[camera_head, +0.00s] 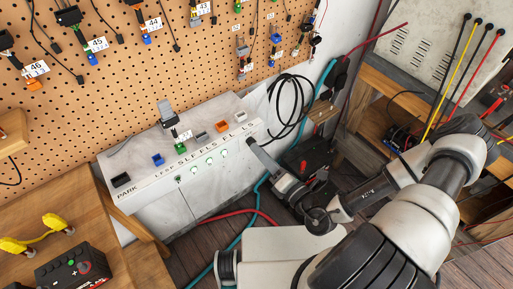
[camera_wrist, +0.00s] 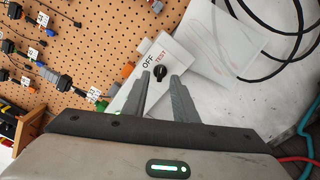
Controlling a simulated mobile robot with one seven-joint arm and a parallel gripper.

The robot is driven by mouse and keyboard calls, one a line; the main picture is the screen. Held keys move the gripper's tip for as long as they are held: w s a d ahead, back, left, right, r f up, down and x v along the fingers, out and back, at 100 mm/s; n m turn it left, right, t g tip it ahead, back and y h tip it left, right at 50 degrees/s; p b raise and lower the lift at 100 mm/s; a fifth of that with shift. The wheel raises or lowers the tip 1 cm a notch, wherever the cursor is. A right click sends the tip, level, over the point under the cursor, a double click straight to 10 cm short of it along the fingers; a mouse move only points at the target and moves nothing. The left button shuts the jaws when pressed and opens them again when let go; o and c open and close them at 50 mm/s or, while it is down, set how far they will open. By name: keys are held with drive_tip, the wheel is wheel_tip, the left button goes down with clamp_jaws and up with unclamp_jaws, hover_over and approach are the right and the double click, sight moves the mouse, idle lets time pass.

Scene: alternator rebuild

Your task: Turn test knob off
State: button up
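The black test knob (camera_wrist: 160,72) sits on a white panel face marked OFF (camera_wrist: 149,62) on the left and TEST (camera_wrist: 161,56) on the right in the wrist view. Its pointer direction is too small to read. My gripper (camera_wrist: 160,76) is open, with one finger to each side of the knob in the picture. I cannot tell whether the fingers touch it or how deep they reach. In the head view my gripper (camera_head: 254,146) is at the right end of the white bench panel (camera_head: 150,200), and the knob is hidden there.
Small coloured connectors, including a blue one (camera_head: 158,160), sit on the panel's top. A pegboard (camera_head: 130,80) with hanging leads stands behind. Black cable loops (camera_head: 290,100) hang right of the panel. A wooden table with a black box (camera_head: 75,268) is at lower left.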

sight(251, 142)
drive_tip(key=shift+x, duration=1.4)
clamp_jaws()
drive_tip(key=shift+r+n+p, duration=0.1)
drive_tip(key=shift+n+p, duration=4.1)
drive_tip(key=shift+n, duration=1.7)
